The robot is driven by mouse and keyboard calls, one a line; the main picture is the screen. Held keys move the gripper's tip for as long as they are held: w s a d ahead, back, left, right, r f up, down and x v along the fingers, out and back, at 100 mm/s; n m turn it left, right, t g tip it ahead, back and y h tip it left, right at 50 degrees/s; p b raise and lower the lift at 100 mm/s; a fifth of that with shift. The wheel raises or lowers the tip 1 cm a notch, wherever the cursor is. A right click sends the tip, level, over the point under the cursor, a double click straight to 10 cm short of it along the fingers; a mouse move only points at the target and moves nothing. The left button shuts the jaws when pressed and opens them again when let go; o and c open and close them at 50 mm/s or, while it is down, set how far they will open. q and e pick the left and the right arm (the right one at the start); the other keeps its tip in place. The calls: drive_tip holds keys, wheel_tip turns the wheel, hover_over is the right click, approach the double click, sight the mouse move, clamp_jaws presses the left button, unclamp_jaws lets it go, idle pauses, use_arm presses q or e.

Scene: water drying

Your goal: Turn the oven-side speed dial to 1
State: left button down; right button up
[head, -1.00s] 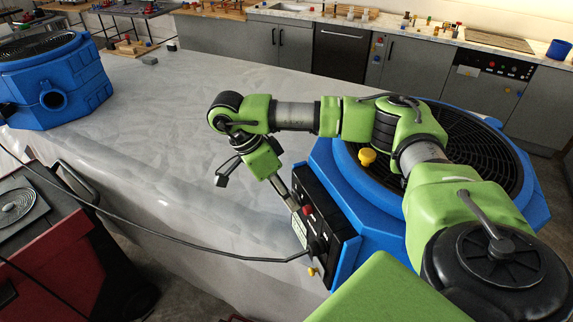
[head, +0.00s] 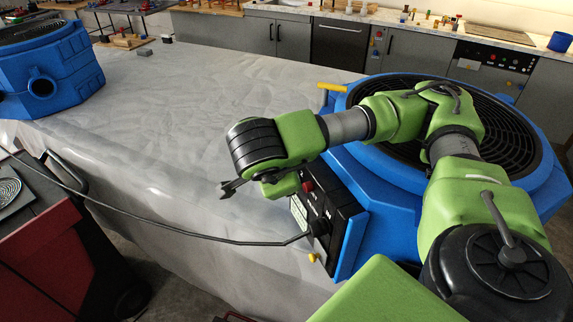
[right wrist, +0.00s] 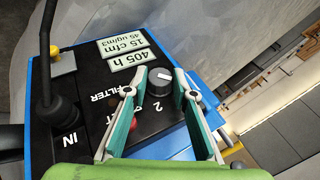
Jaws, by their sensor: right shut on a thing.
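The oven-side blue machine (head: 352,238) stands at the right of the head view, its black control panel facing left. The right wrist view shows the panel (right wrist: 88,95) from close up, with its lettering upside down. The speed dial (right wrist: 159,80) is a round grey knob with a white pointer line. A "2" is printed near it on the gripper's side; I cannot make out a "1". My right gripper (right wrist: 161,88) has its two green-padded fingers on either side of the dial, shut on it. My left gripper is not in view.
A second blue machine (head: 52,85) stands at the far left. A red cart (head: 50,240) is at the lower left. The grey sheeted surface (head: 170,120) between is mostly clear.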

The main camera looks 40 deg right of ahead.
drive_tip(key=shift+s+f+m+t+h+p, duration=0.15)
drive_tip(key=shift+t+h+p, duration=0.1)
drive_tip(key=shift+t+p, duration=0.35)
drive_tip(key=shift+s+m+t+h+p, duration=0.15)
drive_tip(key=shift+t+h+p, duration=0.1)
drive_tip(key=shift+t+p, duration=0.35)
drive_tip(key=shift+w, duration=0.1)
drive_tip(key=o, duration=1.1)
